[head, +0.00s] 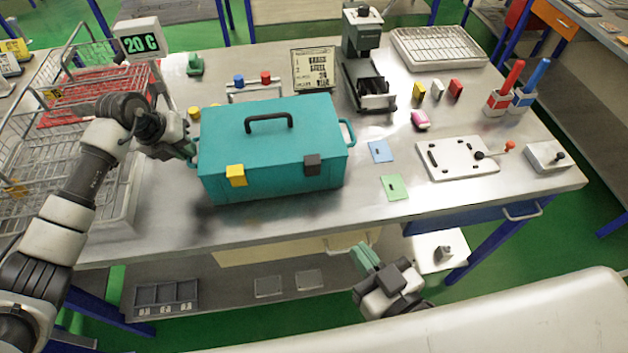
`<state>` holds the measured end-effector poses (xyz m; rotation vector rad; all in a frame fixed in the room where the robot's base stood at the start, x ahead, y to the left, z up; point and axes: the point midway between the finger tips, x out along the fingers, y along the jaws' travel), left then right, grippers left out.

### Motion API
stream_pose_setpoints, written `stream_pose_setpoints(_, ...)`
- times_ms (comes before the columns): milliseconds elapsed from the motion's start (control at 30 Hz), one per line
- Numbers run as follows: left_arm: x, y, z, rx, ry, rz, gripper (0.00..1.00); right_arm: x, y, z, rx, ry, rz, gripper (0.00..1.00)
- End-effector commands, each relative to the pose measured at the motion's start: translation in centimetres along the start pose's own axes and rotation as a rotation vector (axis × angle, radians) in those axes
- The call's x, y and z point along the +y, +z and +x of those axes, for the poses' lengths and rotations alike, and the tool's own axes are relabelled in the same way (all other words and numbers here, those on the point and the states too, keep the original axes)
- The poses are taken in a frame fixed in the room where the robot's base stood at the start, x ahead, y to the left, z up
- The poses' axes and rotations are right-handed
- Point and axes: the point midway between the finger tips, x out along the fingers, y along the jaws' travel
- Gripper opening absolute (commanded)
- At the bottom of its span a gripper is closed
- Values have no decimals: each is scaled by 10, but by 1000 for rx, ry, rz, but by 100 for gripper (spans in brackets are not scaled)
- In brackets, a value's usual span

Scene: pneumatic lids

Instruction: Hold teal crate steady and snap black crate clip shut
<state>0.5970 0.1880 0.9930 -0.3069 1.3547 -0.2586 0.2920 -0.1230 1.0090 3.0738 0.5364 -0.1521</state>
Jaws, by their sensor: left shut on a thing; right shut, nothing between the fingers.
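The teal crate (272,187) stands upright on the metal table, with a black carry handle (269,118) on its lid. A yellow clip (236,176) is at the front left and the black clip (312,165) at the front right. Whether either clip is latched is too small to tell. My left gripper (190,152) is at the crate's left end and is shut on its side handle, which is mostly hidden behind the fingers. My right gripper (362,254) is shut and empty, in front of the table edge, below and to the right of the black clip.
A blue card (380,151) and a green card (393,187) lie right of the crate. A white plate with a red-knobbed lever (457,160) lies further right. Wire baskets (75,150) are at the left. The table's front strip is clear.

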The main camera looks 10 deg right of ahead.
Motion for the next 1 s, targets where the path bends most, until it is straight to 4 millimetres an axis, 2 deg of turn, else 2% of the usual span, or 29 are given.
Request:
stream_pose_setpoints(133,1,0,0,1,1,-4,0,0,0,0,0,0,0,0)
stream_pose_setpoints(167,1,0,0,1,1,-4,17,0,0,0,0,0,0,0)
stream_pose_setpoints(333,0,0,0,1,1,-2,42,0,0,0,0,0,0,0)
stream_pose_setpoints(667,0,0,-4,-1,1,0,42,0,0,0,0,0,0,0)
stream_pose_setpoints(767,0,1,-15,-3,1,0,42,0,0,0,0,0,0,0)
stream_pose_setpoints(1000,1,1,-66,-5,2,1,42,0,0,0,0,0,0,0)
